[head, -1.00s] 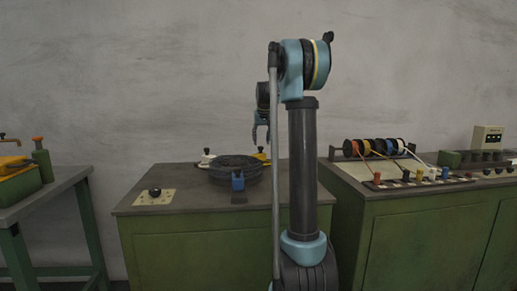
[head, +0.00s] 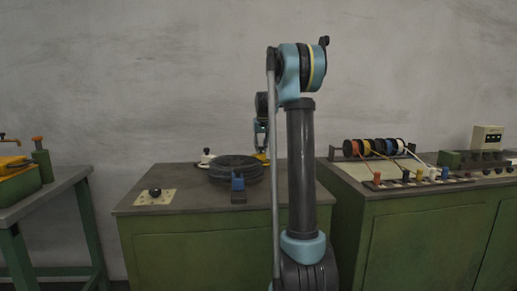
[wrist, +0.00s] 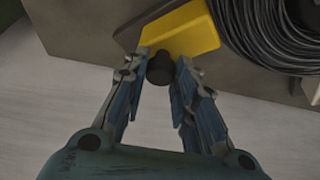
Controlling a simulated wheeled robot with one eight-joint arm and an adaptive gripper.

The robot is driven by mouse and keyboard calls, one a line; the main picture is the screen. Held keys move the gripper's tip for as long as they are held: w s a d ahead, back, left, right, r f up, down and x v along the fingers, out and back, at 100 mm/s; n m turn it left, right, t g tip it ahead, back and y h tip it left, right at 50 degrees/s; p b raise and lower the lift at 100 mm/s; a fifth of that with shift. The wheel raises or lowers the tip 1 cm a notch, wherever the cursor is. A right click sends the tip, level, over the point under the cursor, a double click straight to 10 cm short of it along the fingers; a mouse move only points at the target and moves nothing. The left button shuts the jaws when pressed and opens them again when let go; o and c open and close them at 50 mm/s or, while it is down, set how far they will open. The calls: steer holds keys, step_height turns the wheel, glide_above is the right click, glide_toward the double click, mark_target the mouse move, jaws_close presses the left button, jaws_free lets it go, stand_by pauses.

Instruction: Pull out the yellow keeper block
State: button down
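The yellow keeper block (wrist: 186,30) lies at the top centre of the wrist view, beside a coil of dark wire (wrist: 275,32). A black knob (wrist: 160,67) sticks out from its near edge. My gripper (wrist: 161,66) has its two fingertips on either side of this knob, with a narrow gap that looks open; contact is not clear. In the head view the yellow block (head: 262,157) shows only as a small patch behind the coil (head: 236,169), partly hidden by my arm. My gripper (head: 262,145) is just above it.
The coil sits on a green cabinet (head: 200,243) with a blue-topped clamp (head: 238,184) in front and a white part with a black knob (head: 206,157) at left. A bench with coloured spools (head: 375,147) stands right, a grey table (head: 50,190) left.

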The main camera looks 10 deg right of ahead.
steer(key=shift+w+d, duration=1.9)
steer(key=shift+d, duration=0.1)
steer(key=c, duration=1.3)
jaws_free()
steer(key=shift+w+d, duration=0.1)
steer(key=shift+r, duration=0.1)
steer(key=v, duration=1.1)
steer(key=shift+s+r, duration=0.25)
steer(key=shift+r, duration=0.05)
